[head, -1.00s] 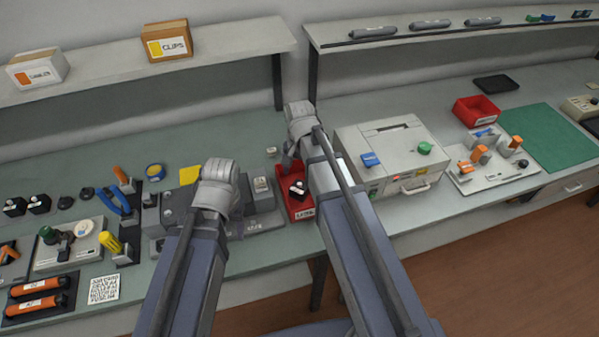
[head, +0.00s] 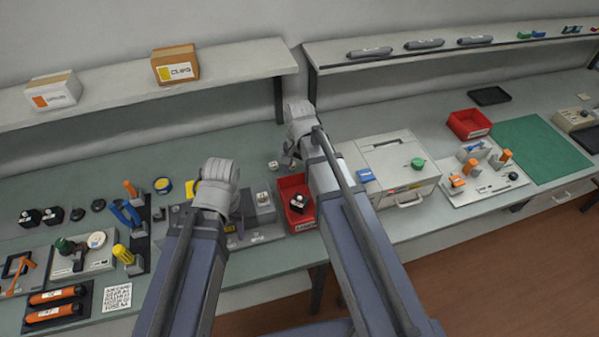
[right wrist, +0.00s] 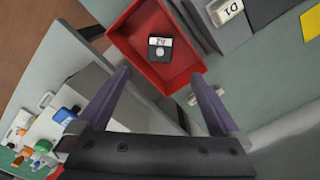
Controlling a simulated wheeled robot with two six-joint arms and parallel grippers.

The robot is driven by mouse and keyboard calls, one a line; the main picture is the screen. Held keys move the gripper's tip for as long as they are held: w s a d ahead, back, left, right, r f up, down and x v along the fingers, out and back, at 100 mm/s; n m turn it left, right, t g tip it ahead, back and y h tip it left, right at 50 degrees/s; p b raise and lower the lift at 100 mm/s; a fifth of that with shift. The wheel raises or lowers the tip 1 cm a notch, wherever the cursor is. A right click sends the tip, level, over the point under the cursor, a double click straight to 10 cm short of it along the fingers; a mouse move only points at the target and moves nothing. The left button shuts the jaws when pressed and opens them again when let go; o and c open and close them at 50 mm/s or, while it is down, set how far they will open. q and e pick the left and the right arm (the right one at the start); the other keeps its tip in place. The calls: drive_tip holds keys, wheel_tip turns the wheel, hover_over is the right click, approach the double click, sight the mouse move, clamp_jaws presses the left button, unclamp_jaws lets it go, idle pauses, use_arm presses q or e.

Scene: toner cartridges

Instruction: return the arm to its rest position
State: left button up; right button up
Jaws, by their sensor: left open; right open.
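My left arm (head: 190,270) reaches in over the bench, and its gripper (head: 238,224) is mostly hidden behind its wrist, above the grey fixture. My right arm (head: 360,245) reaches toward the back of the bench, with its gripper (head: 291,155) partly hidden behind the arm. In the right wrist view the right gripper (right wrist: 159,76) is open and empty, its two purple-grey fingers wide apart. Beyond the fingers is a red bin (right wrist: 134,34) holding a small black labelled part (right wrist: 161,49). The same bin (head: 284,184) shows in the head view.
A grey printer-like box (head: 392,155) stands right of my right arm. Hand tools and orange cartridges (head: 55,303) lie at the left. A second red bin (head: 470,124) and a green mat (head: 540,150) are at the right. A shelf (head: 220,66) runs above the bench.

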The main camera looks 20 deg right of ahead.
idle(0.3)
use_arm(q)
wheel_tip(320, 180, down, 3)
drive_tip(key=b, duration=0.3)
drive_tip(key=shift+f+b, duration=0.2)
drive_tip(key=shift+b, duration=0.1)
use_arm(e)
drive_tip(key=s+a+f+n+h, duration=0.1)
drive_tip(key=s+a+f+n, duration=0.2)
drive_tip(key=s+a+n, duration=0.7)
drive_tip(key=s+n, duration=0.2)
drive_tip(key=s, duration=0.2)
drive_tip(key=shift+a, duration=0.2)
use_arm(q)
drive_tip(key=shift+c, duration=0.3)
use_arm(e)
drive_tip(key=shift+s+f, duration=0.1)
drive_tip(key=shift+c, duration=0.3)
